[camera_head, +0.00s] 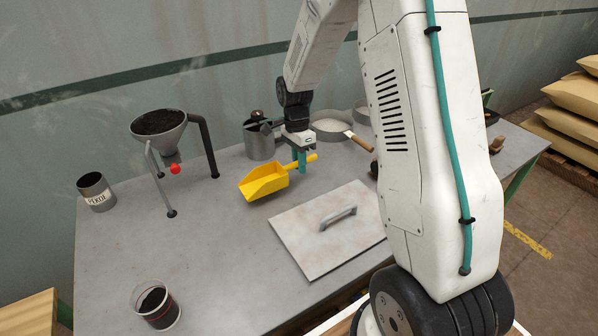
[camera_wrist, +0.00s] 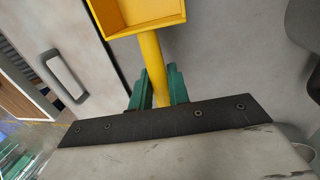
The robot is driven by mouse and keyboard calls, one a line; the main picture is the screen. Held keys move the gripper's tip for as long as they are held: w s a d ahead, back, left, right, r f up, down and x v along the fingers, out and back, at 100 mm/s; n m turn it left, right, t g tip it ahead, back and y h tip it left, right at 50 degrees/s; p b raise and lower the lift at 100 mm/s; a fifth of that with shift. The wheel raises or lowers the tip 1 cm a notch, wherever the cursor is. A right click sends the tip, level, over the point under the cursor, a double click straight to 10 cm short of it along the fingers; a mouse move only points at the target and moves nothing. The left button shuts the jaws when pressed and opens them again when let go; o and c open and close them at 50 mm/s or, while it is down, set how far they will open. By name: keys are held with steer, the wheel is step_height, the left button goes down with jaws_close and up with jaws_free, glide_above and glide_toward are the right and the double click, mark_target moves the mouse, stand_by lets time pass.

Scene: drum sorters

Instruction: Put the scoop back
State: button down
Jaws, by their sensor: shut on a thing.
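A yellow scoop (camera_head: 265,182) shows left of centre in the head view, over the grey table. My gripper (camera_head: 301,163) is shut on its round handle, with green fingers on either side of it. In the wrist view the scoop (camera_wrist: 145,12) is at the top, and its handle runs down between the fingertips of my gripper (camera_wrist: 157,88). The pan of the scoop looks empty. I cannot tell whether the scoop touches the table or hangs just above it.
A flat lid with a grey handle (camera_head: 338,219) lies in front of the scoop. A grey metal can (camera_head: 259,142) stands behind it. A funnel on legs (camera_head: 161,136), a labelled can (camera_head: 97,191) and a dark-filled glass (camera_head: 156,305) stand left. A round pan (camera_head: 333,128) is behind.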

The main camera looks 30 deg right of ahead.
steer(key=shift+f, duration=1.7)
steer(key=c, duration=1.3)
jaws_free()
steer(key=shift+f, duration=0.1)
steer(key=shift+c, duration=0.2)
step_height(320, 180, up, 11)
steer(key=w, duration=0.2)
step_height(320, 180, up, 8)
steer(key=n, duration=0.4)
glide_above(299, 182)
steer(key=s+a, duration=0.2)
steer(key=s, duration=0.1)
steer(key=s+a+r+n+t, duration=0.1)
steer(key=s+n, duration=0.3)
steer(key=s, duration=0.5)
steer(key=s+a+r+n+t, duration=0.1)
steer(key=s+a+r+n, duration=0.2)
steer(key=s, duration=0.6)
steer(key=s+a+r+n+t, duration=0.1)
steer(key=s+a+r+n, duration=0.2)
steer(key=s+n, duration=0.4)
steer(key=shift+s+a, duration=0.15)
steer(key=shift+s, duration=1.2)
